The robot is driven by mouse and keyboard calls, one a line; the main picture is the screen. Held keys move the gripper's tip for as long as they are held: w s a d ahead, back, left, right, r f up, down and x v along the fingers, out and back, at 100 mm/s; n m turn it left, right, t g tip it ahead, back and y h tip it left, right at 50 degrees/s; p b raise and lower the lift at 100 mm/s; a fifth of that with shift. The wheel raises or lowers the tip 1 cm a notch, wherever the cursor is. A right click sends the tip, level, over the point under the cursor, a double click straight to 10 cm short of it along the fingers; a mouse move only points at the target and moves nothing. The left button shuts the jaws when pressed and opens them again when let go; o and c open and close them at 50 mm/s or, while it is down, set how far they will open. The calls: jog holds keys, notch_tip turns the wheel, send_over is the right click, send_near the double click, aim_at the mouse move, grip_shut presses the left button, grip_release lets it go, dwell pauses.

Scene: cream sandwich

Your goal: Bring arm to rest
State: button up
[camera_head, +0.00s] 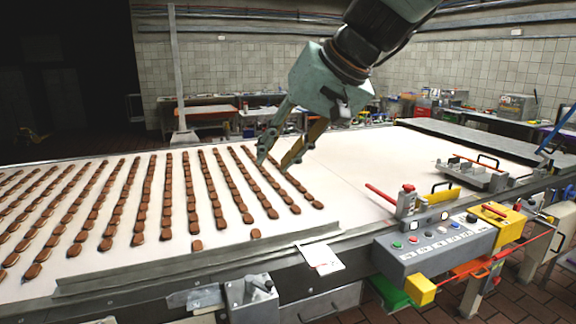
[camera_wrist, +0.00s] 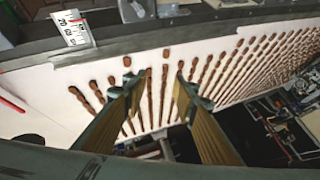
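My gripper (camera_head: 277,160) hangs over the white conveyor belt (camera_head: 350,170), above the right end of the rows of brown biscuits (camera_head: 190,190). Its two fingers are spread apart with nothing between them. In the wrist view my gripper (camera_wrist: 156,85) also shows open, with the two fingertips on either side of a biscuit row below. The fingers hide parts of several rows in both views.
A control panel (camera_head: 440,245) with buttons and a yellow end stands along the belt's near edge. A metal fixture (camera_head: 470,173) with handles sits at the right on the belt.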

jog(key=s+d+f+h+b, duration=0.1)
jog(key=s+d+f, duration=0.4)
jog(key=s, duration=0.7)
jog(key=s+d+f+m+h+b, duration=0.1)
jog(key=s+d+f+h, duration=0.2)
jog(key=s+d, duration=0.7)
jog(key=s+d+f+g+h+b, duration=0.1)
jog(key=s+d+f, duration=0.6)
jog(key=s, duration=0.6)
jog(key=shift+s+d+m+h, duration=0.4)
jog(key=shift+d, duration=0.25)
jog(key=shift+r, duration=0.1)
